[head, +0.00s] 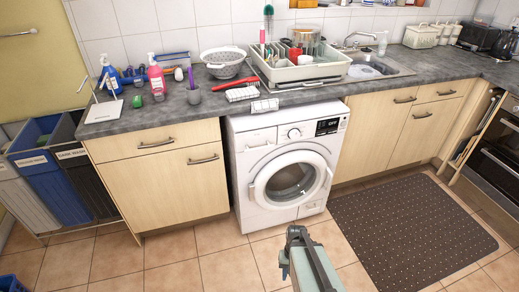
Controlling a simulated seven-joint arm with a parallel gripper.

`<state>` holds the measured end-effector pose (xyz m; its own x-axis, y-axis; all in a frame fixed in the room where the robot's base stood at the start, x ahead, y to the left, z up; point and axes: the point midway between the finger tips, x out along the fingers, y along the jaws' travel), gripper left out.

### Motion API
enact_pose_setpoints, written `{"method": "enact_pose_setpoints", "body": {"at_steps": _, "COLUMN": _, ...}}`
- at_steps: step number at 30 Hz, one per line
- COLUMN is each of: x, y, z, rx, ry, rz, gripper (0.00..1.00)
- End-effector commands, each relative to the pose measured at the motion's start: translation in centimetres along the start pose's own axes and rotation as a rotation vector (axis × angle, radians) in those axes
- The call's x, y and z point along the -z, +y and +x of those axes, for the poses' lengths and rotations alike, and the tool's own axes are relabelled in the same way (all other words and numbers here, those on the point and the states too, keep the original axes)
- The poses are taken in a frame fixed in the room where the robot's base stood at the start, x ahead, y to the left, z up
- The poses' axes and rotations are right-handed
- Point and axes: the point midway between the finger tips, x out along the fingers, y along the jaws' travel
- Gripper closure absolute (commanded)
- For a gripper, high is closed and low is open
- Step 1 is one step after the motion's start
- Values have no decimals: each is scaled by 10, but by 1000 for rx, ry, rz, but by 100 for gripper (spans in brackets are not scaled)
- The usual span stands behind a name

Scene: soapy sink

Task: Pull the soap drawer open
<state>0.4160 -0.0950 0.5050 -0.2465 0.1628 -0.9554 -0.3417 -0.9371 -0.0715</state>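The white washing machine (290,165) stands under the counter, between two wooden cabinets. Its soap drawer (257,139) is the panel at the upper left of its front, left of the round dial, and looks shut. The round door (290,181) below is closed. My gripper (296,233) is in front of the machine, low in the picture, well apart from the drawer and touching nothing that I can see. Its fingers are seen from behind and small, so their opening is unclear.
A white cloth-like item (264,105) lies at the counter edge above the drawer. The counter (190,112) holds bottles, a colander and a dish rack (300,72). Bins (50,165) stand at left, and a dark mat (412,228) lies at right. The tiled floor before the machine is clear.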

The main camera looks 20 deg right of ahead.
Motion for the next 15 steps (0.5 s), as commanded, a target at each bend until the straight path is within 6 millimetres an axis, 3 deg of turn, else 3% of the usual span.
{"method": "enact_pose_setpoints", "body": {"at_steps": 1, "x": 18, "y": 0, "z": -14, "rx": 39, "ry": 34, "rz": 27, "gripper": 77}}
{"method": "enact_pose_setpoints", "body": {"at_steps": 8, "x": 87, "y": -12, "z": -84, "rx": 272, "ry": 195, "rz": 142, "gripper": 77}}
{"method": "enact_pose_setpoints", "body": {"at_steps": 15, "x": 165, "y": -37, "z": -187, "rx": 620, "ry": 408, "rz": 248, "gripper": 77}}
